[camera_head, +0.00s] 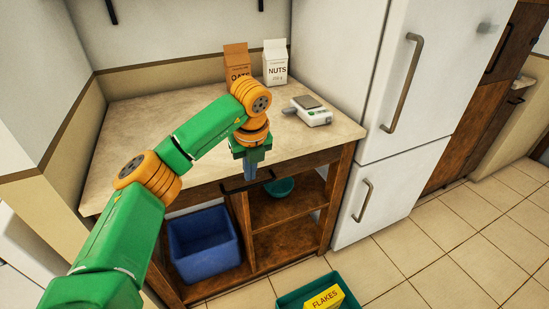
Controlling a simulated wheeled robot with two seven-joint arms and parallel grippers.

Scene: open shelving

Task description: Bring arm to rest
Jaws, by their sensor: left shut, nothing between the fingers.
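My left arm (202,133), green with orange joints, comes in from the lower left and reaches over the front part of the counter. It is bent, and its hand points down. My left gripper (250,172) is shut and empty, with blue-grey fingers, at the front edge of the counter in the picture. Whether it touches the edge I cannot tell. My right gripper is not in view.
The counter (125,122) holds an oats carton (236,61), a nuts carton (275,63) and a scale (308,111). Below are a blue bin (204,243) and a teal bowl (279,187). A fridge (372,90) stands right. A green crate (290,303) with a yellow flakes box (325,299) is in front.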

